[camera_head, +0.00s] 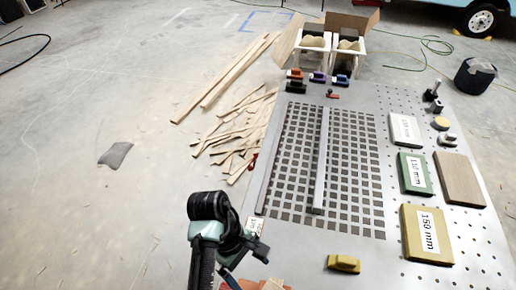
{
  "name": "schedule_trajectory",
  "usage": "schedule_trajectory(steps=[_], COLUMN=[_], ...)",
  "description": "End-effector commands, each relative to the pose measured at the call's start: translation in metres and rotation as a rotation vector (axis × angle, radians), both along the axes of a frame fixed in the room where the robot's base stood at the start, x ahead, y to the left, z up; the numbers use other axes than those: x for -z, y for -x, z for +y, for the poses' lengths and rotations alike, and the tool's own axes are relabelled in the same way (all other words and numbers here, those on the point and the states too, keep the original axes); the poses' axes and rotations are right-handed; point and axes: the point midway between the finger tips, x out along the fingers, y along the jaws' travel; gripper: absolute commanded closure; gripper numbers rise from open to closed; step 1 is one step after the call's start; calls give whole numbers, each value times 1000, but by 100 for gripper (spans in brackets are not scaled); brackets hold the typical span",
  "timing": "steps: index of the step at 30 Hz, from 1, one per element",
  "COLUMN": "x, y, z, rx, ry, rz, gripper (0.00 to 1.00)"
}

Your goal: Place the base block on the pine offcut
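A wide flat yellow block (426,234) labelled 150 mm lies on the perforated metal table at the right. A green block (415,174) labelled in mm and a pale grey-white block (405,129) with a label lie behind it. None is marked as the base block. A plain brown wooden block (460,180), which looks like the pine offcut, lies flat to the right of the green block with nothing on it. My gripper (258,248) is at the lower left, beside the table's left edge and well away from these blocks. Its fingers are not clear.
A small yellow piece (343,263) sits near the front. Two long metal bars (321,160) lie along the slotted grid. Small coloured clamps and open boxes (347,52) stand at the back. Loose wooden strips (240,125) lie on the floor at left.

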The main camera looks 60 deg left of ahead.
Motion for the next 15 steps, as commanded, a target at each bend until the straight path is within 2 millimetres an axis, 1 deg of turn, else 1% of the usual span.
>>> schedule_trajectory(steps=[1,4,9,15], x=[-14,-20,-25,-24], y=[1,3,4,4], z=[2,6,9,9], rx=[-1,-1,-1,-1], ry=[0,0,0,0], rz=[0,0,0,0], gripper=[0,0,0,0])
